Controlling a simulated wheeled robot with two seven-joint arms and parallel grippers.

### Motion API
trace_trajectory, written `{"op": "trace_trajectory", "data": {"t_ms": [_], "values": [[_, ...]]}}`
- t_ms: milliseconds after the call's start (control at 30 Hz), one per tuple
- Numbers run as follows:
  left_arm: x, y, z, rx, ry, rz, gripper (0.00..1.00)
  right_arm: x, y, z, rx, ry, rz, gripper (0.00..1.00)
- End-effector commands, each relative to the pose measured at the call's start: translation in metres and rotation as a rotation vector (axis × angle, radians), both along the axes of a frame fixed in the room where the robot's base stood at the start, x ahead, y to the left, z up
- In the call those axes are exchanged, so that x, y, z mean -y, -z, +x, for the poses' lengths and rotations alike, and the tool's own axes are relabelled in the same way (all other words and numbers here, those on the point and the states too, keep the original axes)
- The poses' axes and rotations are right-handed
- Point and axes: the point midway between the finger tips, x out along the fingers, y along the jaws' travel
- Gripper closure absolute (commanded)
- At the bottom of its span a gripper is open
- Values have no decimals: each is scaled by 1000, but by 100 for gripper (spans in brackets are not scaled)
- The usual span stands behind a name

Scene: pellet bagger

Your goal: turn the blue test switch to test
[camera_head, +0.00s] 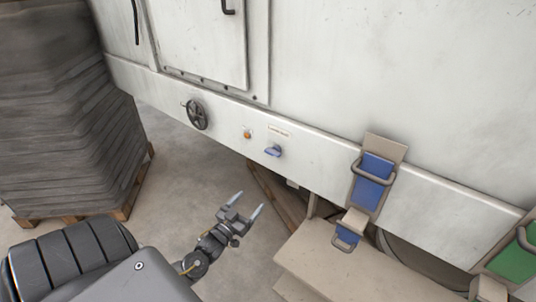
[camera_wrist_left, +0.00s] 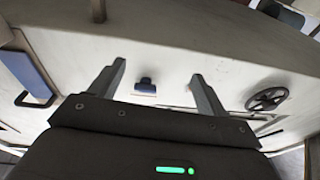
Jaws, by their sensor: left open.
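The blue test switch (camera_head: 273,151) is a small blue knob on the white lower panel of the machine, under a small label plate (camera_head: 278,130). It also shows in the left wrist view (camera_wrist_left: 146,86), between my fingers and beyond their tips. My left gripper (camera_head: 248,203) is open and empty, its fingers pointing toward the panel. In the head view it is below and left of the switch, apart from it. Which way the switch is turned is too small to tell. My right gripper is not in view.
An orange button (camera_head: 247,134) and a dark handwheel (camera_head: 197,114) sit left of the switch. A blue panel with a bar handle (camera_head: 371,180) is to its right, and a green one (camera_head: 514,262) farther right. A stacked pallet (camera_head: 62,135) stands at left.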

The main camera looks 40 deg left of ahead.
Motion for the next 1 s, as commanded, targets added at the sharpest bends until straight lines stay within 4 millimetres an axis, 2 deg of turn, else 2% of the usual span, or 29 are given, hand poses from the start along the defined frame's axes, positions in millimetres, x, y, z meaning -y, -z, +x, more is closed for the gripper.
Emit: {"op": "trace_trajectory", "data": {"t_ms": [33, 100, 200, 300, 467, 1000], "values": [[1, -33, 3, 72, 22, -2, 24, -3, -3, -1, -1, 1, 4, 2], [3, -66, 4, 149, 45, -7, 24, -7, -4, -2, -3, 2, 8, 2], [5, -92, 3, 211, 66, -10, 24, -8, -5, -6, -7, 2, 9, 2], [6, -101, 3, 234, 73, -12, 24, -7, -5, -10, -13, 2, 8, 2], [6, -104, 8, 234, 73, -12, 24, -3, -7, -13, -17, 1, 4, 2], [4, -137, 89, 231, 71, -12, 24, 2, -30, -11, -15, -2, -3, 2]]}}
